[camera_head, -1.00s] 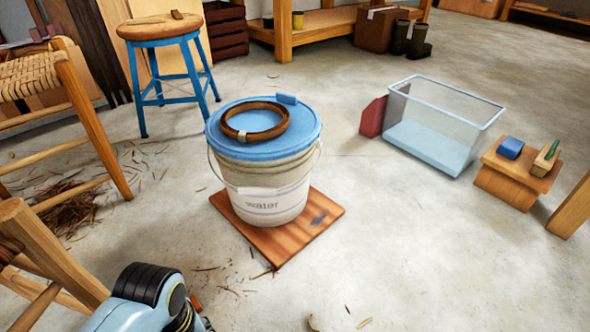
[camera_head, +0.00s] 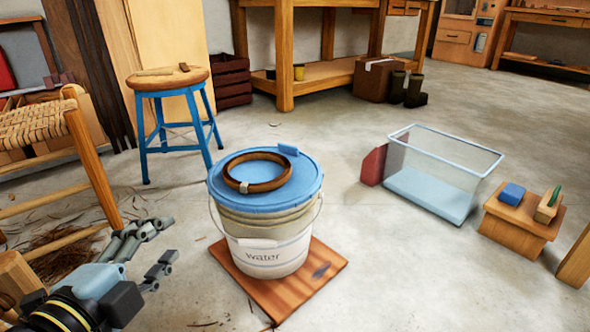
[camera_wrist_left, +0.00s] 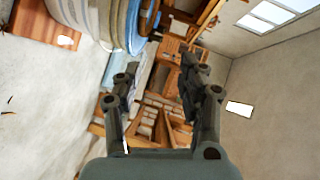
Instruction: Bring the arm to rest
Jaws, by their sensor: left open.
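My left gripper (camera_head: 150,258) is at the lower left of the head view, left of the bucket and apart from it. Its fingers are spread and nothing is between them; the same open gripper (camera_wrist_left: 160,90) shows in the left wrist view. The white bucket (camera_head: 265,250) marked "water" stands upright on a wooden board (camera_head: 325,272). My right gripper is not in view.
A woven-seat chair (camera_head: 85,150) stands at left, near my arm. A blue-legged stool (camera_head: 163,84) stands behind. A clear bin (camera_head: 440,175) and a small wooden stand (camera_head: 515,226) are at right. The floor between bucket and bin is clear.

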